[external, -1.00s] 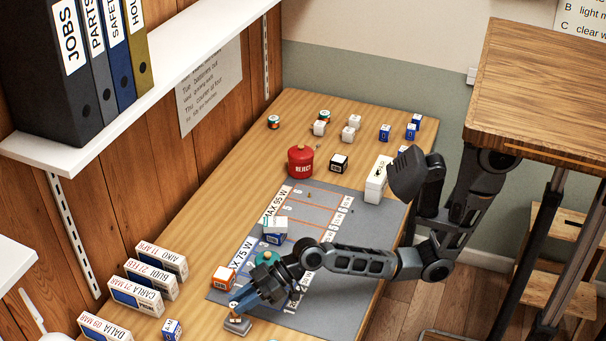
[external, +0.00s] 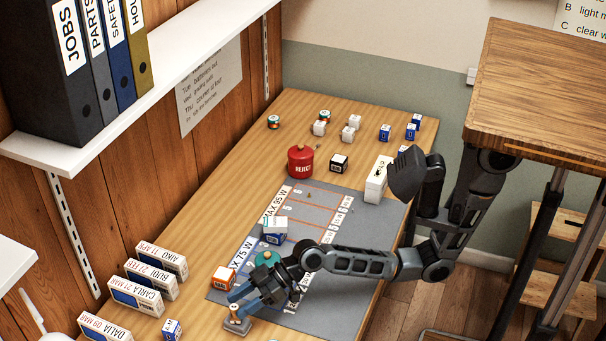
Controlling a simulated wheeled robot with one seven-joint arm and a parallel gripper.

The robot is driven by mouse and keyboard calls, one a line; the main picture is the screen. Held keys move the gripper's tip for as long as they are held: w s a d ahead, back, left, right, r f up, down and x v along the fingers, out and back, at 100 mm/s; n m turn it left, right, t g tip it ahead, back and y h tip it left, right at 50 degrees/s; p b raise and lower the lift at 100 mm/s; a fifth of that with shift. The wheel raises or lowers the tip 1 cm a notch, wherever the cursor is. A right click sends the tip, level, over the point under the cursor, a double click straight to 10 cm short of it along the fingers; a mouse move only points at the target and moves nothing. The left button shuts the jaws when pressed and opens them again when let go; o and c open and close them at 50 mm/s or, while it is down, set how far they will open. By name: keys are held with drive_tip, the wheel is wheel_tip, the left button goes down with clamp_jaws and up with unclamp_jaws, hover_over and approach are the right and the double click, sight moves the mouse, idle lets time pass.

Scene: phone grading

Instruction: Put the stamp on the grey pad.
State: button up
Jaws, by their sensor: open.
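The stamp (external: 235,311), a small upright piece with a light brown handle, stands at the near edge of the large grey mat. A small grey block, seemingly the grey pad (external: 238,329), shows right under it; the stamp appears to rest on it, though the exact contact is too small to tell. My gripper (external: 239,301) has blue fingers, open and spread just above and behind the stamp's handle. I cannot tell whether a finger touches the handle.
An orange-and-white box (external: 223,278) stands close left of my gripper. A teal round thing (external: 267,258) and a blue-and-white box (external: 275,232) are behind it. A small blue box (external: 172,329) and labelled boxes (external: 137,301) line the left. The mat's right part (external: 335,305) is clear.

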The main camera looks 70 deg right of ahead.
drive_tip(key=v, duration=1.2)
drive_tip(key=shift+b, duration=0.45)
drive_tip(key=shift+d, duration=0.1)
drive_tip(key=s+d+f+m, duration=0.1)
drive_tip(key=d, duration=0.1)
drive_tip(key=s+d+f+m+t+h, duration=0.1)
drive_tip(key=s+d+f, duration=0.1)
drive_tip(key=d, duration=0.1)
drive_tip(key=s+d+f+m+t+h, duration=0.1)
drive_tip(key=d+f, duration=0.1)
drive_tip(key=shift+s+d+f+m, duration=0.15)
drive_tip(key=shift+d+f+m, duration=0.05)
drive_tip(key=shift+m, duration=0.1)
drive_tip(key=s+d+f+m+h, duration=0.1)
drive_tip(key=s+d, duration=0.2)
drive_tip(key=s+d+f+m+t+h, duration=0.1)
drive_tip(key=s+d, duration=0.2)
drive_tip(key=s+d+f+m+t+h, duration=0.1)
drive_tip(key=s+d+h, duration=0.1)
drive_tip(key=s+d, duration=0.1)
drive_tip(key=shift+d+m, duration=0.3)
drive_tip(key=shift+d, duration=0.2)
drive_tip(key=s+d+r+m+t+h, duration=0.1)
drive_tip(key=s+d+r+h, duration=0.1)
drive_tip(key=s+d, duration=0.3)
drive_tip(key=s+d+r+m+t+h, duration=0.1)
drive_tip(key=s+d+r, duration=0.4)
drive_tip(key=s, duration=0.8)
drive_tip(key=shift+r+h, duration=0.2)
drive_tip(key=shift+h, duration=0.5)
